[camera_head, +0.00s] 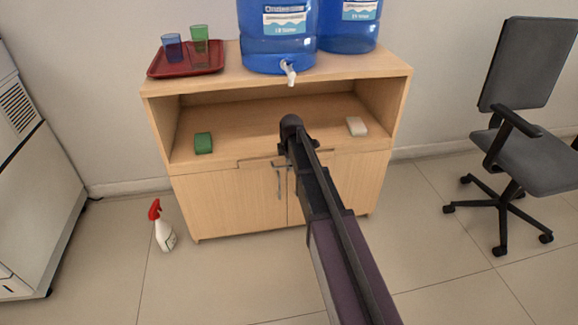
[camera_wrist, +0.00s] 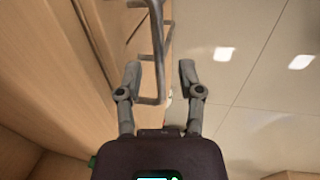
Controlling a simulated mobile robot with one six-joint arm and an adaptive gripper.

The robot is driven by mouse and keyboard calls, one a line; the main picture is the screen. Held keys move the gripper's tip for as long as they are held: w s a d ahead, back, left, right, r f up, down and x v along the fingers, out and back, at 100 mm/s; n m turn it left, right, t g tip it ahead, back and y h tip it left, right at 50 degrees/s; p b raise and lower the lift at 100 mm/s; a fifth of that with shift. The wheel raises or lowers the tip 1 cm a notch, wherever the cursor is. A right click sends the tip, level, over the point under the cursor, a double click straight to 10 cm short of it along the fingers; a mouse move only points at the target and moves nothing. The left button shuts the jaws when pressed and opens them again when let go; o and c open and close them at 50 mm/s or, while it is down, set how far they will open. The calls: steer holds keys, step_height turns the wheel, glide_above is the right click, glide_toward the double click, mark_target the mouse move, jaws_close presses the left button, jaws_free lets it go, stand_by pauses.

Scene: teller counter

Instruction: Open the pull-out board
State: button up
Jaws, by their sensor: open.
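The pull-out board (camera_head: 256,161) is a thin wooden front under the cabinet's open shelf, above the doors. It looks flush with the cabinet; my arm covers its right part. In the wrist view, my gripper (camera_wrist: 160,70) is open, with one dark finger on each side. A grey metal bar handle (camera_wrist: 159,55) runs between the fingertips in the picture. I cannot tell whether the fingers touch it, or whether it belongs to the board or a door. In the head view, my wrist is in front of the cabinet's middle, and the fingers are hidden.
The wooden cabinet (camera_head: 225,205) has two lower doors with a vertical handle (camera_head: 279,182). A green sponge (camera_head: 203,143) and a white block (camera_head: 356,126) lie on its shelf. Blue water jugs (camera_head: 277,30) and a red tray (camera_head: 200,65) stand on top. A spray bottle (camera_head: 163,232) is on the floor.

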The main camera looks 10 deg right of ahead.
jaws_close()
steer(key=shift+s, duration=0.15)
